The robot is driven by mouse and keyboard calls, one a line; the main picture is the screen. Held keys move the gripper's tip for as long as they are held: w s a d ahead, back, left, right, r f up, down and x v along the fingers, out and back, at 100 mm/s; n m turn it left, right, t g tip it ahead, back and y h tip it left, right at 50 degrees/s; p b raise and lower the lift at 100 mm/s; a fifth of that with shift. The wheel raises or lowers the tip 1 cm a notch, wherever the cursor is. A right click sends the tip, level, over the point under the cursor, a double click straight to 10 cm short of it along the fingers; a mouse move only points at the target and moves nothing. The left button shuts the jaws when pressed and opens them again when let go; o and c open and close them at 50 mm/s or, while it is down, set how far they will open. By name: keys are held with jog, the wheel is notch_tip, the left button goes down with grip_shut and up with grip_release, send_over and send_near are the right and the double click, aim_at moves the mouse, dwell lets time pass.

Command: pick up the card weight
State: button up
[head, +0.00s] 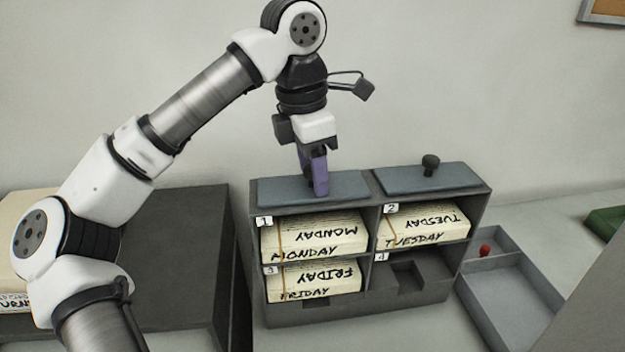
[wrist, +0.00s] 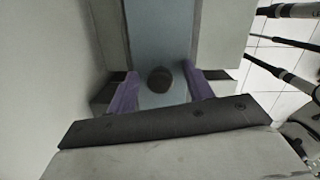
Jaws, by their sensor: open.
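Two flat blue-grey plates lie on top of the grey card rack. The right plate (head: 428,178) has a black knob (head: 431,163) standing on it. My gripper (head: 318,186) points down over the left plate (head: 350,186), with its purple fingers low against that plate in the head view. In the wrist view my gripper (wrist: 160,92) is open, with one finger on each side of a dark round knob (wrist: 160,79) on the plate (wrist: 157,30). The fingers hide this knob in the head view. Whether either finger touches it I cannot tell.
The rack (head: 245,225) has numbered compartments. Card stacks marked Monday (head: 315,235), Tuesday (head: 424,228) and Friday (head: 315,281) fill three; compartment 4 (head: 425,268) is empty. A grey tray (head: 510,300) with a red ball (head: 485,250) stands right. A dark box (head: 180,250) stands left.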

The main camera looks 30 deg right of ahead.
jog(key=shift+f, duration=0.1)
jog(key=shift+c, duration=0.2)
grip_shut()
